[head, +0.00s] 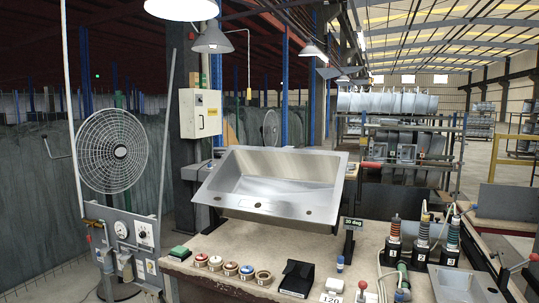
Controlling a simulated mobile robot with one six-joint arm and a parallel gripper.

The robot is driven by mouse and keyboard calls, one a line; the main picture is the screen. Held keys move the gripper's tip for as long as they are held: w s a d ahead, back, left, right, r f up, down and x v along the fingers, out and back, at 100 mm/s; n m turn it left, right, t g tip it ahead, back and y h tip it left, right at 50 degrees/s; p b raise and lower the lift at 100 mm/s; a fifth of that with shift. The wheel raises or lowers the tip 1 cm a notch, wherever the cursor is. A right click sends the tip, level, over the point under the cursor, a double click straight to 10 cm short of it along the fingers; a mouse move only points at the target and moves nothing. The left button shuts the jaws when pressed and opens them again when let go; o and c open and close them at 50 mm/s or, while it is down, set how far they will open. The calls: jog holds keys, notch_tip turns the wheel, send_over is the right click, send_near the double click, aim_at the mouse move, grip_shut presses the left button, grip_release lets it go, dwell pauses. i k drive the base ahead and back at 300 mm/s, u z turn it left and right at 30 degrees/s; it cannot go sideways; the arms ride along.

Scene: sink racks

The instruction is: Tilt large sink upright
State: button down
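The large sink (285,165) is a grey steel basin with several dark holes along its front ledge. It sits raised above the workbench (240,243), tilted so that its open basin faces toward me. Dark supports (349,240) show below its ends; how they join the sink is hidden. A small sign (352,224) by its right front corner reads "30 deg". My gripper is not in the head view.
Power tools (422,245) and a smaller metal basin (465,287) are at right. A fan (112,150) stands left; a lamp (212,40) hangs above.

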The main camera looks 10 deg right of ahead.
aim_at(304, 190)
jog(key=i, duration=0.85)
jog(key=z, duration=0.1)
jog(key=k, duration=0.9)
jog(key=u, duration=0.2)
jog(key=i, duration=0.5)
jog(key=z, duration=0.1)
